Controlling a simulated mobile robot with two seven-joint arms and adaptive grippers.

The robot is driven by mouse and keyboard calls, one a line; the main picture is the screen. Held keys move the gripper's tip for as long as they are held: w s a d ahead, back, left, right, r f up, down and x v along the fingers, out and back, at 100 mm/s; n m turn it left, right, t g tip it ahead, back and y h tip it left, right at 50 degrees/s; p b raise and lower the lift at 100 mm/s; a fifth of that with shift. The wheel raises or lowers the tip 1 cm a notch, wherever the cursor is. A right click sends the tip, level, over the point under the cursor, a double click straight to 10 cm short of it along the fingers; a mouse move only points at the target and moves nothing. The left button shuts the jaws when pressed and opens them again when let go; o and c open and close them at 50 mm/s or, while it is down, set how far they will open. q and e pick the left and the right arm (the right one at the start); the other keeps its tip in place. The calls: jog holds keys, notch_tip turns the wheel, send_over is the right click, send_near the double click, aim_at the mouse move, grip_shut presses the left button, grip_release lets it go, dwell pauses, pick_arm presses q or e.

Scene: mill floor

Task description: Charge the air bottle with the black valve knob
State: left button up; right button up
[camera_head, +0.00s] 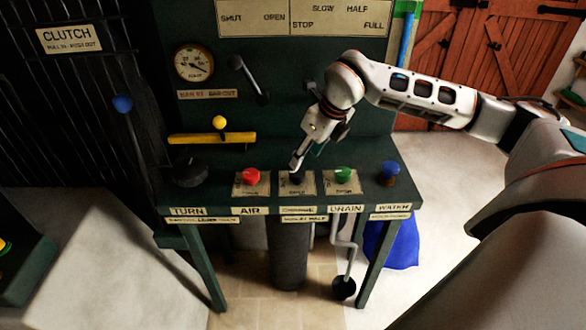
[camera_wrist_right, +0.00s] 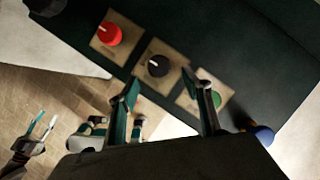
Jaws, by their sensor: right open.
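The black valve knob (camera_wrist_right: 158,66) with a white pointer mark sits on a tan plate between a red knob and a green knob. In the head view the black knob (camera_head: 296,177) is partly hidden by my right gripper. My right gripper (camera_head: 295,163) points down just above it. In the wrist view my right gripper (camera_wrist_right: 168,92) has its fingers apart, on the near side of the knob, with nothing between them. A dark upright cylinder (camera_head: 287,260) under the bench may be the air bottle. What looks like my left gripper (camera_wrist_right: 40,128) shows small at the lower left of the wrist view.
The red AIR knob (camera_head: 251,175), green DRAIN knob (camera_head: 343,174) and blue WATER knob (camera_head: 389,171) stand near the black one. A larger black knob (camera_head: 190,173) is above the TURN label. A gauge (camera_head: 194,63) and levers are behind. A crank (camera_head: 344,285) hangs in front.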

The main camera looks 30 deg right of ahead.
aim_at(297, 172)
jog(key=x, duration=0.7)
jog(key=shift+a+f+b, duration=0.1)
jog(key=shift+b, duration=0.25)
jog(key=c, duration=1.1)
